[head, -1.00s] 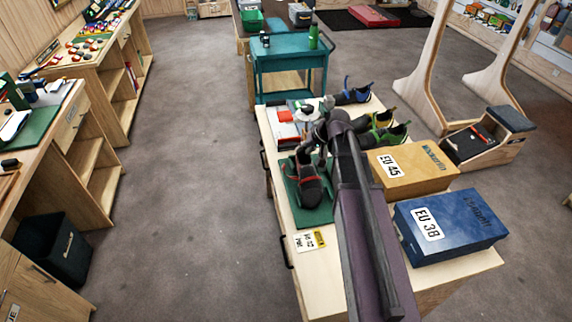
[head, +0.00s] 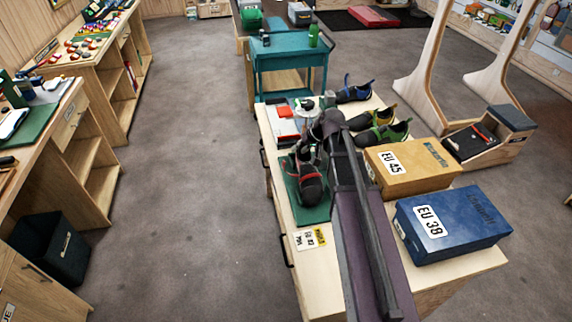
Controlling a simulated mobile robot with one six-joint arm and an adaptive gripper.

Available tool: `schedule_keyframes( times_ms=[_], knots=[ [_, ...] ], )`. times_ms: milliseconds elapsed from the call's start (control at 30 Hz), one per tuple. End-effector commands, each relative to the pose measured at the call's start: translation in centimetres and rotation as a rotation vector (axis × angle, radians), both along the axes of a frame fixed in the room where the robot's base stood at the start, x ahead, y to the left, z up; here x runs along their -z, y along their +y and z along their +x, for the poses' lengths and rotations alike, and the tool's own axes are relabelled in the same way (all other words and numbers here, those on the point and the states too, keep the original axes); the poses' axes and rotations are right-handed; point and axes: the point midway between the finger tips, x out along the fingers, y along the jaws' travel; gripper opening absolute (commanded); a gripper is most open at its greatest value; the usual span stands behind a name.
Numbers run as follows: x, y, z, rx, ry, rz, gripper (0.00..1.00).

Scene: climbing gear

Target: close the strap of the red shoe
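The red shoe (head: 312,190) is dark with red trim and stands on a green mat (head: 320,213) near the left edge of the wooden table, toe toward the camera. A red band (head: 302,176) shows across its upper part; I cannot tell whether this is the strap or whether it is fastened. My gripper (head: 306,158) is at the shoe's ankle end, over or against it. My dark arm comes in from the lower right and hides part of that area. The fingers are too small and dark to tell whether they are open or touching the strap.
Shoes with blue, yellow and green trim (head: 383,132) stand behind my arm. An orange EU 45 box (head: 412,167) and a blue EU 38 box (head: 452,226) sit at right. Size cards (head: 309,239) lie in front of the mat. A teal cart (head: 290,62) stands behind.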

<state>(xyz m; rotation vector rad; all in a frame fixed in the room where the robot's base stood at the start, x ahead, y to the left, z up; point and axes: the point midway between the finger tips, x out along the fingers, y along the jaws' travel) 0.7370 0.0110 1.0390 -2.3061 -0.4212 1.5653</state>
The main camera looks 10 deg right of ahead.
Motion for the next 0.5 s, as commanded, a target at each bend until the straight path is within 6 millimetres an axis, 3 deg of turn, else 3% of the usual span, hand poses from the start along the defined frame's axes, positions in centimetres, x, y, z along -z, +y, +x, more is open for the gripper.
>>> schedule_keyframes(
  times_ms=[500],
  knots=[
    [4.4,2.0,1.8,-0.001,0.0,0.0,0.39]
  ],
)
